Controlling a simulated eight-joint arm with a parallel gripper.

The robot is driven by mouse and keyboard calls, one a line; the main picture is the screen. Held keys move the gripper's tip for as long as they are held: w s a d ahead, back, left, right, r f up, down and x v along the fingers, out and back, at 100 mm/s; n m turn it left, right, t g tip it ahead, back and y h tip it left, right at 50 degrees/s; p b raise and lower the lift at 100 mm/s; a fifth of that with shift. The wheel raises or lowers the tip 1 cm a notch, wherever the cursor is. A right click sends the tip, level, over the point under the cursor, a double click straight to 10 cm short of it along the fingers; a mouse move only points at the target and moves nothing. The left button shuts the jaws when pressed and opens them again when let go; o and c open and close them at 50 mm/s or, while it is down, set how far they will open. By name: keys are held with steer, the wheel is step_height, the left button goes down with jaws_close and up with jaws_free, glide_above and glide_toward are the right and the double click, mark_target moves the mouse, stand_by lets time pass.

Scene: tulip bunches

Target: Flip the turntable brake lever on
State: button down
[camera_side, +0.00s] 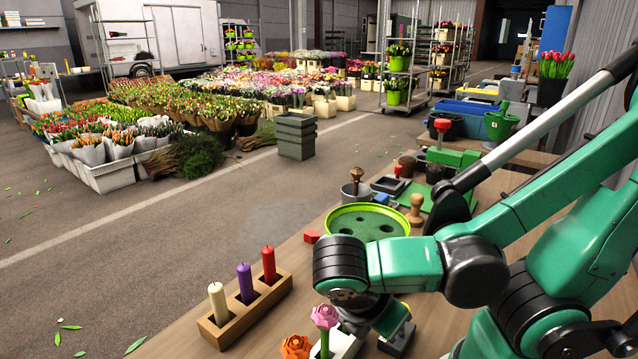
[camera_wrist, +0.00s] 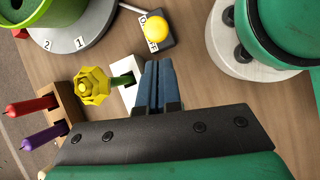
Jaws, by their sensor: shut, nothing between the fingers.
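The brake lever shows in the wrist view as a yellow ball knob (camera_wrist: 156,28) on a dark base (camera_wrist: 158,45) with a white ON/OFF label partly covered. Which setting it is on I cannot tell. Left of it is the grey turntable (camera_wrist: 82,43), marked 1 and 2, with a green vessel on top. My gripper (camera_wrist: 158,68) is shut and empty, its blue-grey fingers below the lever base in the picture and apart from the knob.
A yellow flower (camera_wrist: 92,86) on a green stem by a white block (camera_wrist: 128,94) stands close left of my fingers. A wooden candle holder (camera_side: 245,309) is farther left. A round green dish (camera_side: 368,208) stands behind my wrist. A pale round base (camera_wrist: 235,48) is at right.

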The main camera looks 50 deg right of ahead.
steer(key=shift+x, duration=1.15)
steer(key=shift+d+r+y, duration=0.15)
steer(key=shift+d+y, duration=0.1)
steer(key=shift+y, duration=0.45)
steer(key=shift+d+r+y, duration=0.15)
steer(key=shift+d+y, duration=0.1)
steer(key=shift+y, duration=0.45)
steer(key=shift+d+r, duration=0.2)
steer(key=shift+d, duration=0.15)
steer(key=shift+d+r+y, duration=0.2)
steer(key=shift+d+y, duration=0.3)
steer(key=shift+y, duration=0.05)
steer(key=shift+d+r+y, duration=0.15)
steer(key=shift+d+y, duration=0.35)
steer(key=shift+y, duration=0.05)
steer(key=shift+d+r+y, duration=0.1)
steer(key=shift+d+y, duration=0.4)
steer(key=shift+y, duration=0.4)
steer(key=shift+d, duration=1)
steer(key=shift+d, duration=0.1)
